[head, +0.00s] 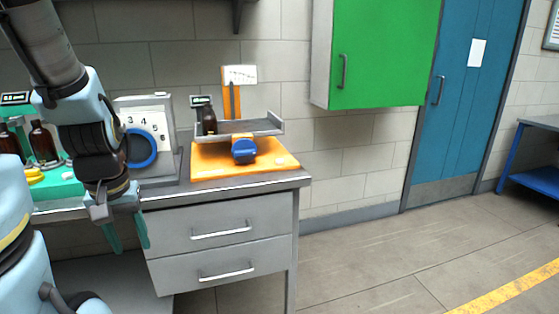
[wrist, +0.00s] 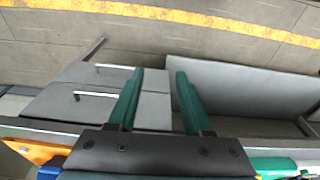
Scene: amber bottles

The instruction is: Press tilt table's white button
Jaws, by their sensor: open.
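The tilt table (head: 207,168) stands at the right end of the counter. It has an orange base, a grey tilted tray (head: 256,127), a blue knob (head: 244,150) and an upright orange post with a white scale. A small pale spot at the base's right side (head: 280,160) may be the white button; it is too small to be sure. A brown bottle (head: 209,120) stands on the tray's left end. My gripper (head: 126,234) is open and empty, its teal fingers pointing down in front of the counter, left of the tilt table. The wrist view shows the base's orange edge (wrist: 36,150) at lower left.
A grey device with a blue dial (head: 141,148) stands left of the tilt table. Farther left are brown bottles (head: 42,142) on a teal surface. Grey drawers (head: 215,231) lie below the counter. A green cabinet (head: 375,52) hangs right; the floor there is clear.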

